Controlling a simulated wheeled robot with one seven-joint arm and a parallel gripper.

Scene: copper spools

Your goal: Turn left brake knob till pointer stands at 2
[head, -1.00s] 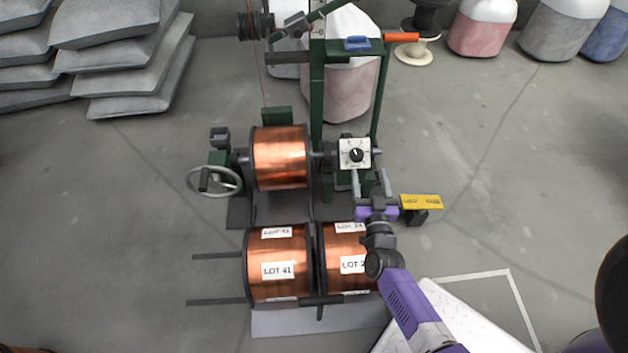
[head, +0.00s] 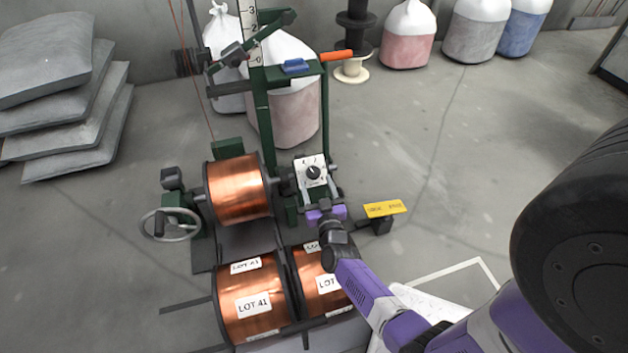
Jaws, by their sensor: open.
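The brake knob (head: 314,172) is a black round knob on a white dial plate (head: 302,163), on the green stand right of the upper copper spool. It is the only such knob I can make out. A light pointer mark shows on it, but the dial figures are too small to read. My gripper (head: 319,184) is open and empty, just below and in front of the dial. Its two grey fingers point up towards the plate, one at each side. I cannot tell whether they touch it.
The upper copper spool (head: 238,188) sits left of the knob, with a grey handwheel (head: 168,225) further left. Two LOT 41 spools (head: 262,327) lie below. A yellow tag (head: 385,208) stands close right of my gripper. Open floor lies to the right.

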